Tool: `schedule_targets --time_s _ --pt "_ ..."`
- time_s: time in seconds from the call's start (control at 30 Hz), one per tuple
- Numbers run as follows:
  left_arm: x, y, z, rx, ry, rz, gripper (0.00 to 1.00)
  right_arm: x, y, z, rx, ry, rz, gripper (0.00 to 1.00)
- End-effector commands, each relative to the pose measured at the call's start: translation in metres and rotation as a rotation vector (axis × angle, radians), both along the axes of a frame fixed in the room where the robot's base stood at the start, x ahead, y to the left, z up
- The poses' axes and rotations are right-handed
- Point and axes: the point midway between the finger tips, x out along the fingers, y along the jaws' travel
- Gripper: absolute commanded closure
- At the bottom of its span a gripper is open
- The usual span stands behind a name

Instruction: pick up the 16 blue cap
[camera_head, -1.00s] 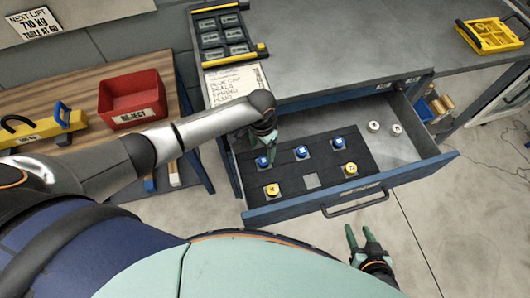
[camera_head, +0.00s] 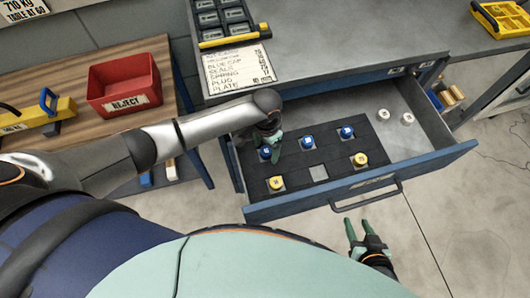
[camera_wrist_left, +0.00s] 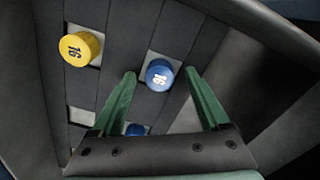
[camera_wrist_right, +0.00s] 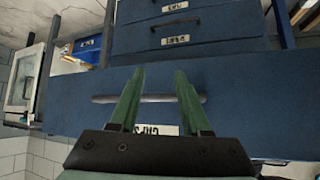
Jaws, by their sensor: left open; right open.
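The blue cap marked 16 (camera_wrist_left: 160,75) sits on a pale square in the dark drawer insert. In the left wrist view it lies between and beyond the fingertips of my open, empty left gripper (camera_wrist_left: 161,72). In the head view it appears to be the leftmost blue cap (camera_head: 265,153), close beside my left gripper (camera_head: 272,150). A second blue cap (camera_wrist_left: 136,130) is partly hidden by the gripper body. A yellow cap marked 16 (camera_wrist_left: 77,49) lies left of the fingers. My right gripper (camera_head: 358,222) is open and empty in front of the drawer.
The open drawer (camera_head: 300,208) also holds another blue cap (camera_head: 346,132), a yellow cap (camera_head: 360,159) and two white pieces (camera_head: 383,114) at the right. A red reject bin (camera_head: 125,84) stands on the wooden bench. The drawer handle (camera_wrist_right: 148,98) is ahead of my right gripper.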

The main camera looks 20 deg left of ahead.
Motion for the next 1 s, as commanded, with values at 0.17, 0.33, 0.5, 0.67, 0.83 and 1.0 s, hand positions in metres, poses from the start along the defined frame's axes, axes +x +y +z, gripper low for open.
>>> schedule_targets --time_s 0.17,0.33,0.5,0.67,0.83,1.0 --pt "0.0001 -0.0003 0.0009 -0.001 -0.001 0.000 0.31 0.0000 0.0000 0.0009 0.000 0.000 0.000 0.53" --pt "0.0001 -0.0002 0.0008 -0.001 -0.001 0.000 0.51 0.0001 -0.0001 0.0009 0.000 0.000 0.000 0.53" --pt "0.0000 -0.0001 0.0007 0.000 0.000 0.000 0.70 0.0001 -0.0001 0.0010 0.000 -0.001 0.000 0.53" --pt "0.0000 0.0000 0.0006 0.000 0.000 0.000 0.88 0.0001 -0.0001 0.0010 0.000 -0.001 0.000 0.53" --pt "0.0000 0.0000 0.0006 0.000 0.000 0.000 1.00 0.0002 -0.0002 0.0011 0.000 -0.001 0.000 0.53" --pt "-0.0001 0.0000 0.0006 0.000 0.000 0.000 1.00 0.0003 -0.0002 0.0011 0.000 -0.001 -0.001 0.53"
